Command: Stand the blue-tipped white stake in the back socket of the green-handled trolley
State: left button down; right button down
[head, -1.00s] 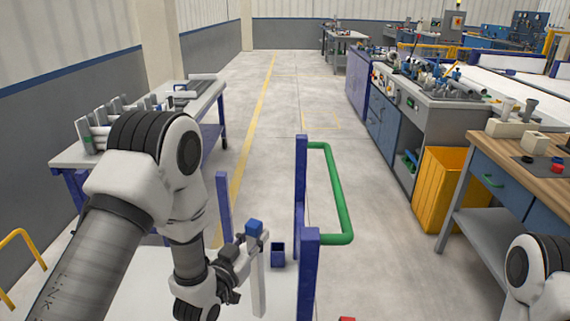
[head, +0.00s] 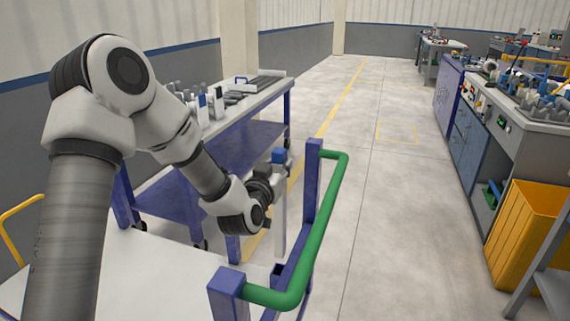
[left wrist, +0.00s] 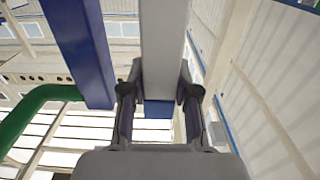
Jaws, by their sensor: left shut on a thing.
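The white stake with its blue tip (head: 279,156) is upright, tip up. Its white shaft (head: 280,222) hangs below my left gripper (head: 276,182), which is shut on it just below the tip. In the left wrist view the shaft (left wrist: 163,40) runs between the fingers of my gripper (left wrist: 158,95). The trolley has a green handle (head: 322,228) between two blue posts. A small blue socket (head: 278,270) sits beside the handle side, close below the stake's lower end. I cannot tell whether they touch. My right gripper is out of view.
A blue trolley post (head: 312,185) stands just right of the stake, and a nearer post (head: 228,292) stands in front. A blue-framed table (head: 235,108) with parts is behind my left arm. A yellow bin (head: 527,240) stands at right; the floor between is clear.

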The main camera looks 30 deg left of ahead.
aim_at(279, 214)
pick_arm(q)
jog(key=shift+w+f+b, duration=0.1)
jog(key=shift+f+b, duration=4.85)
jog(key=shift+f, duration=1.85)
jog(key=c, duration=0.8)
grip_release()
jog(key=shift+d, duration=0.1)
jog(key=v, duration=0.7)
jog(key=shift+s, duration=0.25)
